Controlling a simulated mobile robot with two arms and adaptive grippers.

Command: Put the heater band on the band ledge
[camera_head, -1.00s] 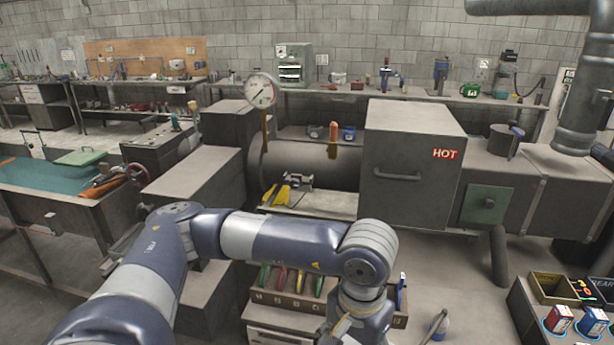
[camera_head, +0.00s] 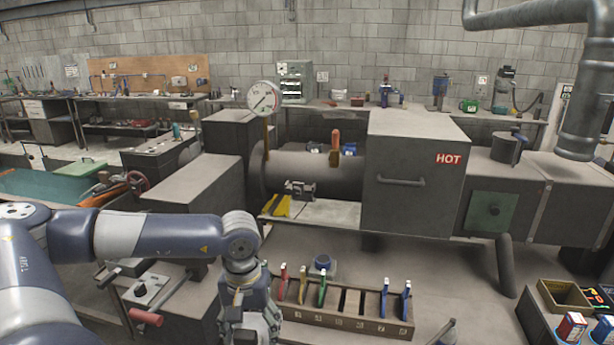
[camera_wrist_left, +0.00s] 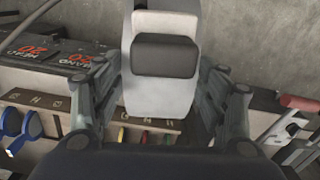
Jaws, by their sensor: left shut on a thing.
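My left gripper (camera_head: 250,322) is low in the head view, left of the slotted rack. In the left wrist view its fingers (camera_wrist_left: 163,95) are shut around a pale grey-white piece (camera_wrist_left: 160,90) with a dark grey block on it. I cannot tell for sure whether this is the heater band. A pale ledge (camera_head: 335,213) under the barrel (camera_head: 310,172) looks like the band ledge. A small metal fitting (camera_head: 299,188) and a yellow piece (camera_head: 278,206) are on it. The gripper is in front of the ledge and lower. My right gripper is out of view.
The slotted rack (camera_head: 345,323) holds several coloured-handled items, with empty slots in its middle. A box marked HOT (camera_head: 415,180) stands right of the ledge. A red-handled item (camera_head: 146,318) is to the left.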

